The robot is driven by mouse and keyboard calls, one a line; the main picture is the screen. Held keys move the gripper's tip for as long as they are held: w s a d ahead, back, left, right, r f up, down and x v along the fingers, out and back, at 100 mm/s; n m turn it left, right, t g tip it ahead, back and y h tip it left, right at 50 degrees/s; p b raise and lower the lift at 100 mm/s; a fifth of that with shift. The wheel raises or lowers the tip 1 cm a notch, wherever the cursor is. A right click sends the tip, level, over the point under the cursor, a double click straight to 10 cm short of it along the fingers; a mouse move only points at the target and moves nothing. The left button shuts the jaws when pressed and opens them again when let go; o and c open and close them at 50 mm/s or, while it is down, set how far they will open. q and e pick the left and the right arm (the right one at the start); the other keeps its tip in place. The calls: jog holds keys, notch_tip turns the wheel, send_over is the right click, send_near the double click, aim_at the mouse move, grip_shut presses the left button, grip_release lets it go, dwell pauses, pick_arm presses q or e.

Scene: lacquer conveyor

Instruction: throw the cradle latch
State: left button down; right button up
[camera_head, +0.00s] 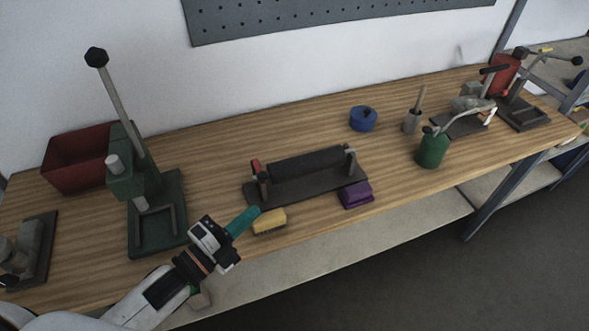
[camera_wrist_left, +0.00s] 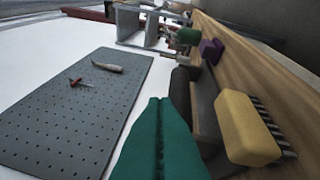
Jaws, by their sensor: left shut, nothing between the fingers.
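The cradle (camera_head: 316,186) is a dark base plate on the workbench with a thick dark roller (camera_head: 308,162) lying across it between end posts. A small red-handled part (camera_head: 256,167), which looks like the latch, stands at its left end. My left gripper (camera_head: 255,212) has teal fingers closed together with nothing between them. It is in front of the cradle's left end, apart from the red part. In the left wrist view the shut fingers (camera_wrist_left: 160,103) point toward the dark roller (camera_wrist_left: 180,90), partly hiding the cradle; I cannot make out the latch there.
A yellow brush (camera_head: 269,222) lies just right of my left gripper; it is large in the wrist view (camera_wrist_left: 245,128). A purple block (camera_head: 356,195) lies at the cradle's front right. A green lever press (camera_head: 157,215) stands left, a green can (camera_head: 432,150) right.

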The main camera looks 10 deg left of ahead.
aim_at(264, 185)
pick_arm(q)
jog(key=p+x, duration=0.1)
jog(key=x, duration=0.2)
jog(key=p+x, duration=0.1)
jog(key=x, duration=0.2)
jog(key=p+x, duration=0.1)
jog(key=x, duration=0.2)
jog(key=shift+w+d+r, duration=0.2)
jog(key=shift+r, duration=0.15)
jog(key=a, duration=0.2)
jog(key=a+f+p, duration=0.1)
jog(key=a, duration=0.1)
jog(key=shift+w+f, duration=0.1)
jog(key=shift+w, duration=0.05)
pick_arm(e)
jog(key=r, duration=0.3)
jog(key=s+a+r, duration=0.1)
jog(key=shift+r, duration=0.15)
jog(key=shift+d, duration=0.35)
